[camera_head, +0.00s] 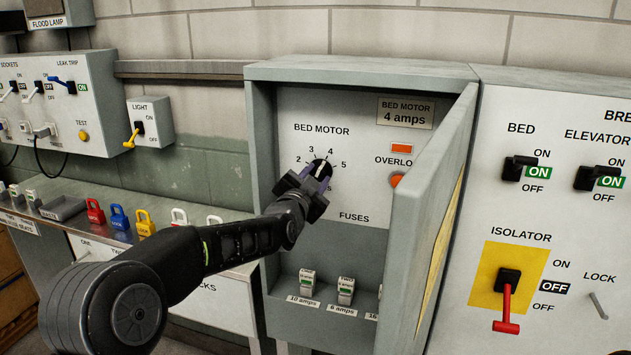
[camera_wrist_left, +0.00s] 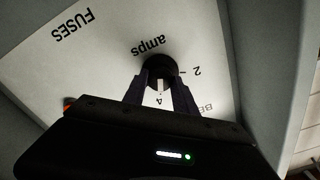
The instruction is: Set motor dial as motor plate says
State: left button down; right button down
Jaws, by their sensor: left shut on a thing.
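The black motor dial (camera_head: 321,166) sits on the grey panel under the words BED MOTOR, inside the open cabinet. Numbers run around it. Its white pointer mark (camera_wrist_left: 160,86) points at about the 4, which shows upside down in the left wrist view. The motor plate (camera_head: 405,113) at the panel's upper right reads "BED MOTOR 4 amps". My left gripper (camera_head: 315,180) is shut on the dial, with one finger on each side; its fingers also show in the left wrist view (camera_wrist_left: 160,80). It hides the lower part of the dial scale. My right gripper is not in view.
The cabinet door (camera_head: 432,215) stands open on the right, close to the panel. Fuses (camera_head: 345,290) stand on the cabinet's lower shelf. An orange overload button (camera_head: 397,180) is right of the dial. The isolator (camera_head: 507,290) with a red handle is further right.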

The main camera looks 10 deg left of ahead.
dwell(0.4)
pick_arm(q)
jog(key=c, duration=1)
grip_release()
jog(key=shift+s, duration=0.55)
jog(key=s+b, duration=0.2)
jog(key=s, duration=0.4)
jog(key=shift+s+a, duration=0.25)
jog(key=shift+s, duration=0.15)
